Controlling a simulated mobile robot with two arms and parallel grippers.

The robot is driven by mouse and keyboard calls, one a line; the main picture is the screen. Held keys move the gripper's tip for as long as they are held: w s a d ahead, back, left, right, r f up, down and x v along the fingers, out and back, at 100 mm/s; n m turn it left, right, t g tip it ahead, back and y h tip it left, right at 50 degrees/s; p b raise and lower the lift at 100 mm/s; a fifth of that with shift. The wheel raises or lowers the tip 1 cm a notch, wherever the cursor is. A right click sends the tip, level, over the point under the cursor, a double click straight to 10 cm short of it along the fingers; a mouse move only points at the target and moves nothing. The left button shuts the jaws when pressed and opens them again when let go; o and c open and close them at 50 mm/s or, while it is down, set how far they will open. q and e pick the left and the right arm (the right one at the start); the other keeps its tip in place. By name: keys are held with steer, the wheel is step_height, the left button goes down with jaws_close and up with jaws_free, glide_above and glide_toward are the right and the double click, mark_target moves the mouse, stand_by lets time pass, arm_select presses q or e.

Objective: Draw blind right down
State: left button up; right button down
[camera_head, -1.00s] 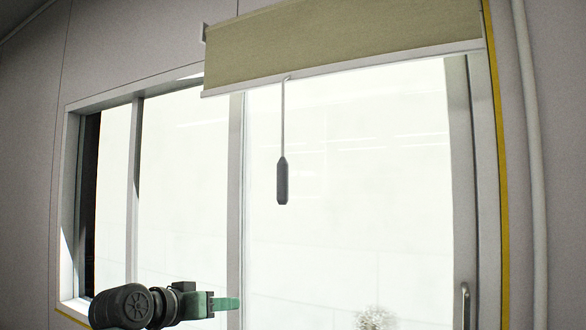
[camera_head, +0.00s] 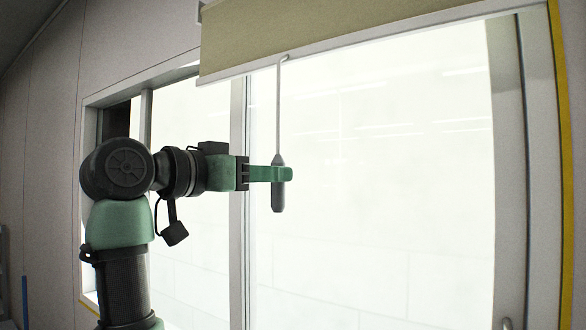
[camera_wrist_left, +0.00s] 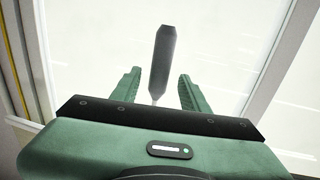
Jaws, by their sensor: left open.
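The beige roller blind (camera_head: 330,32) is mostly rolled up, with its pale bottom bar (camera_head: 370,40) across the top of the window. A thin cord hangs from the bar and ends in a dark grey pull handle (camera_head: 278,198), hanging upright. My left gripper (camera_head: 284,174) is at the handle's upper half in the head view, its green fingers level. In the left wrist view the handle (camera_wrist_left: 163,62) stands between the two open fingers (camera_wrist_left: 160,92), with gaps on both sides. My right gripper is not in view.
A bright window (camera_head: 390,190) fills the space behind the handle. Its frame has a vertical post (camera_head: 237,240) behind my left wrist and a right-hand jamb (camera_head: 513,170). A yellow strip (camera_head: 566,150) edges the wall at right. The space right of the handle is clear.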

arm_select(q)
steer(key=p+x, duration=0.2)
steer(key=x, duration=0.3)
steer(key=shift+w+d+f, duration=0.1)
steer(key=shift+w+d, duration=0.15)
steer(key=shift+w, duration=0.05)
steer(key=c, duration=0.9)
jaws_close()
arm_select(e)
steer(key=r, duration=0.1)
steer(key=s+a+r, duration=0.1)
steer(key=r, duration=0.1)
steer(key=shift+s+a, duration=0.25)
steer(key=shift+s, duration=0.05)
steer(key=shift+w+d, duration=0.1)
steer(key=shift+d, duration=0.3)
